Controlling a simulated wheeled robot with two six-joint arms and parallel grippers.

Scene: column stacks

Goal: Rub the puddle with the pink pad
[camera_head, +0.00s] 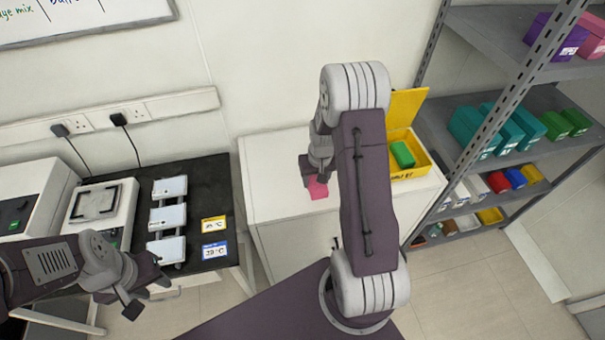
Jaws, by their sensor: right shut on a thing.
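The pink pad (317,189) is in my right gripper (314,178), over the white cabinet top (285,206). The gripper is shut on the pad and points down. I cannot tell whether the pad touches the cabinet top. No puddle can be made out; my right arm hides part of the cabinet top. My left gripper (146,294) is at the lower left, in front of the black bench, with its fingers apart and nothing between them.
A yellow bin (411,168) with a green box (402,154) stands at the cabinet's right. A grey shelf rack (476,97) with colored boxes is further right. At left, a black bench (203,185) holds several pale trays and a white device (104,209).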

